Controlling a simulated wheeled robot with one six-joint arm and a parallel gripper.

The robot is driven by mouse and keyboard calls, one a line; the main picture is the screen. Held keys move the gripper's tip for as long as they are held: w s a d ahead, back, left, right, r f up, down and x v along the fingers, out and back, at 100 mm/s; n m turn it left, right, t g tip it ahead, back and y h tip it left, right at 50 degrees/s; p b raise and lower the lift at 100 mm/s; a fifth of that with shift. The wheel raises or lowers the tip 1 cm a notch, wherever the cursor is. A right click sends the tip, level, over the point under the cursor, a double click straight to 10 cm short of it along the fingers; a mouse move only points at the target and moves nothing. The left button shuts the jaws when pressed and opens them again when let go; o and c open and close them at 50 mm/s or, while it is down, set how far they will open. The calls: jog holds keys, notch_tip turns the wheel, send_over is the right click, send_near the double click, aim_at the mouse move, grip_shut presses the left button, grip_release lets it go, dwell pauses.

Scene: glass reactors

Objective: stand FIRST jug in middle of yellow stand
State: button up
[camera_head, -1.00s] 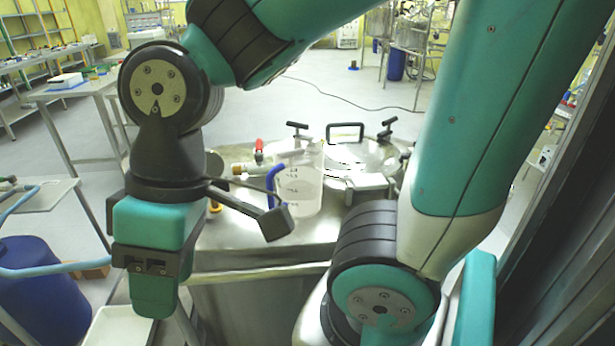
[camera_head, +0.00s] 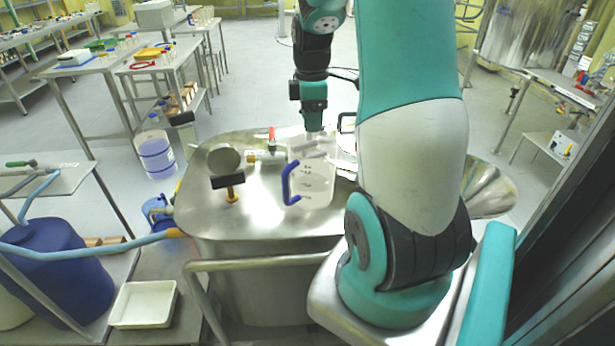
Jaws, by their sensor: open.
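A clear jug with a blue handle (camera_head: 316,186) stands upright on the steel lid of a vessel (camera_head: 265,215), its handle to the left. My gripper (camera_head: 314,127) is beyond and above the jug in the picture, pointing down. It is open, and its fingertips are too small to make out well. I cannot tell how far it is from the jug. I see no yellow stand that I can make out for sure.
A white tray (camera_head: 145,304), a blue drum (camera_head: 55,270) and a bucket (camera_head: 157,156) are at left. Lab tables stand at back left. The floor behind is mostly clear.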

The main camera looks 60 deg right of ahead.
aim_at(310, 164)
notch_tip(310, 164, down, 14)
jog(key=p, duration=0.3)
jog(key=shift+w+a+r, duration=0.15)
jog(key=shift+r, duration=0.05)
grip_shut()
jog(key=shift+a, duration=0.15)
dwell(1.2)
